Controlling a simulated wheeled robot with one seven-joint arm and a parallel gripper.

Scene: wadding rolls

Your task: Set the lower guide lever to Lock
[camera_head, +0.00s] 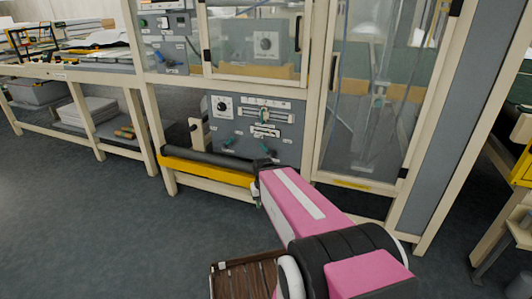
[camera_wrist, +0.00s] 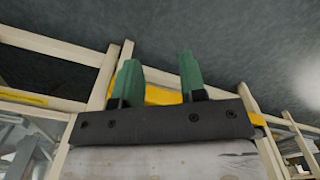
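A grey lower control panel (camera_head: 255,130) is set in the beige machine frame in the head view. In the head view, my pink arm reaches to just below the panel, and the fingers cannot be made out there.
A dark roller (camera_head: 215,159) lies above a yellow bar (camera_head: 205,170) below the panel, close to my arm's end. A clear door (camera_head: 365,110) stands to the right. A slatted brown thing (camera_head: 245,278) is at the bottom. Floor on the left (camera_head: 80,220) is clear.

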